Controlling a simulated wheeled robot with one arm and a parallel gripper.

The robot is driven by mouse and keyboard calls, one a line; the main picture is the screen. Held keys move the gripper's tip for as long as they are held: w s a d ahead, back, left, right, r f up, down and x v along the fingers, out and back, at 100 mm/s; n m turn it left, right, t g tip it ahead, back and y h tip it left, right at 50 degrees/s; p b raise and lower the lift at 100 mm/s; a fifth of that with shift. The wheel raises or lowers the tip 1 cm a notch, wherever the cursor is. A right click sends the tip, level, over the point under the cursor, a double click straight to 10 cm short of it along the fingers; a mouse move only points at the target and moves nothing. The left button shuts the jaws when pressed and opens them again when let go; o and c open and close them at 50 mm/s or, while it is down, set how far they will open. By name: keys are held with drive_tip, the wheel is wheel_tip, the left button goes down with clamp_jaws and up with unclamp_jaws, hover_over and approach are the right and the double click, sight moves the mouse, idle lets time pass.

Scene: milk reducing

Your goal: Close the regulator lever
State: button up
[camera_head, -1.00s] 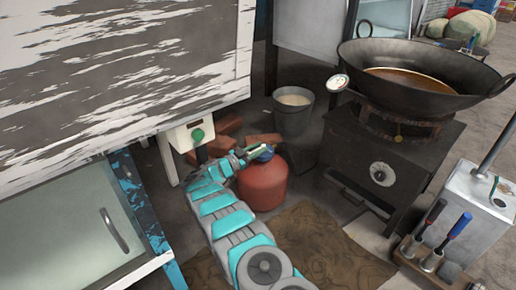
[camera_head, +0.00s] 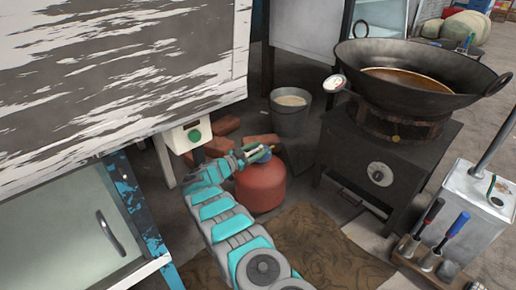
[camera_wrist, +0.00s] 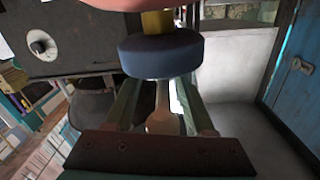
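The red gas cylinder (camera_head: 260,188) stands on the floor, and its body shows at the top edge of the wrist view (camera_wrist: 155,3). The blue round regulator (camera_wrist: 160,55) sits on the cylinder's yellow valve (camera_wrist: 157,22). A pale lever (camera_wrist: 162,108) extends from the regulator toward my gripper. My gripper (camera_wrist: 158,92) is at the regulator, with its two greenish fingers apart, one on each side of the lever. I cannot tell whether either finger touches the lever. In the head view my gripper (camera_head: 247,154) partly covers the regulator.
A black stove (camera_head: 375,170) with a large wok (camera_head: 420,85) stands to the right. A grey bucket (camera_head: 290,115) and bricks (camera_head: 262,140) are behind the cylinder. A white cabinet (camera_head: 80,230) is at left. A brown mat (camera_head: 320,245) lies in front.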

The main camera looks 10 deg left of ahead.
drive_tip(key=shift+a, duration=0.15)
drive_tip(key=shift+s+a, duration=0.3)
drive_tip(key=shift+s, duration=0.1)
drive_tip(key=v, duration=0.6)
drive_tip(key=shift+s+a+p, duration=0.2)
drive_tip(key=shift+s+p, duration=0.1)
drive_tip(key=shift+s, duration=0.05)
drive_tip(key=shift+r, duration=0.15)
